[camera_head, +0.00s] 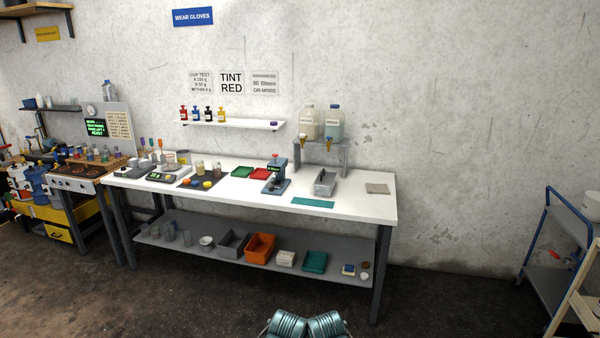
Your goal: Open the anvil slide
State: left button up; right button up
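A small blue-grey bench device (280,173) with a dark label stands on the white table, right of the middle. It looks like a small press with a low base (275,187). An anvil slide cannot be made out on it at this size, nor whether one is open or shut. Neither of my grippers shows clearly. Only two ribbed teal parts, likely of my own arms, show at the bottom edge, well short of the table.
The white table (350,207) also bears red and green trays, a grey metal box (325,182), a teal mat (313,202) and a scale (166,175). Two jugs stand on a rack (321,150) behind. A blue cart (550,255) is far right. The floor before the table is clear.

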aim_at(272, 185)
jog(key=i, duration=1.85)
jog(key=i+u, duration=0.2)
jog(key=i, duration=0.3)
jog(key=i+l+u, duration=0.2)
jog(key=i, duration=0.35)
jog(key=i+l+u, duration=0.15)
jog(key=i, duration=0.35)
jog(key=i+l+u, duration=0.2)
jog(key=i+l, duration=0.15)
jog(key=i, duration=0.15)
